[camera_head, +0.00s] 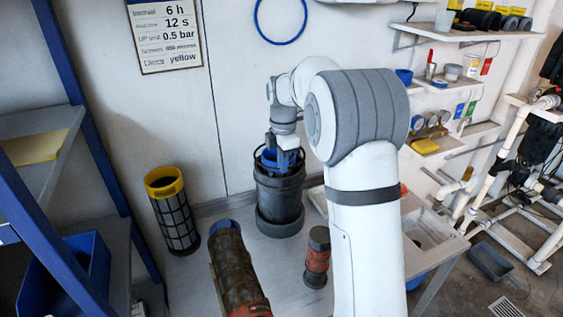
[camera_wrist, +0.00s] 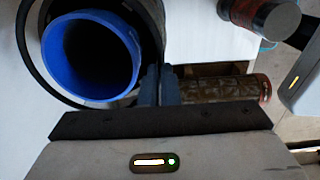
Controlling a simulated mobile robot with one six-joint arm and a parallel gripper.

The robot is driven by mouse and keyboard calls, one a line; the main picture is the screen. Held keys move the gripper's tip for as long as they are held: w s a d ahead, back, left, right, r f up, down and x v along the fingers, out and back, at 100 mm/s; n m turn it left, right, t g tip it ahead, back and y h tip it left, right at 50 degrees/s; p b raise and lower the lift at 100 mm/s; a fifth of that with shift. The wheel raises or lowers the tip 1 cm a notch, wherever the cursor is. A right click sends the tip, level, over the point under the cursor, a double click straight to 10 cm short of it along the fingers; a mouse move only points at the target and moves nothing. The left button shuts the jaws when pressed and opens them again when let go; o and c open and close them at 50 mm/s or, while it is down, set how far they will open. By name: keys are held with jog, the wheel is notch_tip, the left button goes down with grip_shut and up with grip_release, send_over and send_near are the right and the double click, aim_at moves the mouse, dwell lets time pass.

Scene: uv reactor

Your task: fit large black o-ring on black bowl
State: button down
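The black bowl (camera_head: 278,190) stands upright on the light surface against the wall, with a blue tube (camera_wrist: 92,55) inside it. In the wrist view, the bowl's dark wall (camera_wrist: 153,28) shows beside the tube. The large black o-ring (camera_wrist: 24,50) is a thin loop curving around the left of the bowl's mouth. My gripper (camera_head: 292,157) is at the bowl's top. In the wrist view, its fingers (camera_wrist: 159,80) are close together, apparently shut on the ring at the bowl's edge. The grip point is partly hidden, and I cannot tell how far the ring is seated.
A black mesh cylinder with a yellow rim (camera_head: 172,210) stands left of the bowl. A blue-framed shelf (camera_head: 85,140) is at left. Small wall shelves (camera_head: 465,35) are at right.

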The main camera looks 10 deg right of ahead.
jog(key=shift+f+b, duration=0.7)
jog(key=shift+f, duration=0.6)
jog(key=c, duration=1.6)
grip_release()
jog(key=shift+r, duration=0.1)
notch_tip(320, 180, up, 8)
jog(key=shift+f, duration=0.1)
jog(key=s+f+m+t, duration=0.1)
jog(key=s+m, duration=0.5)
jog(key=s, duration=0.4)
jog(key=s+f+m+t, duration=0.1)
jog(key=s+f+m, duration=0.1)
jog(key=s+m, duration=0.5)
jog(key=s+f+m+t, duration=0.1)
jog(key=s+m, duration=0.6)
jog(key=s, duration=0.7)
jog(key=shift+s+d+f, duration=0.15)
jog(key=shift+d+f, duration=0.05)
jog(key=shift+f, duration=0.2)
jog(key=shift+s+d+f, duration=0.15)
jog(key=shift+f, duration=0.2)
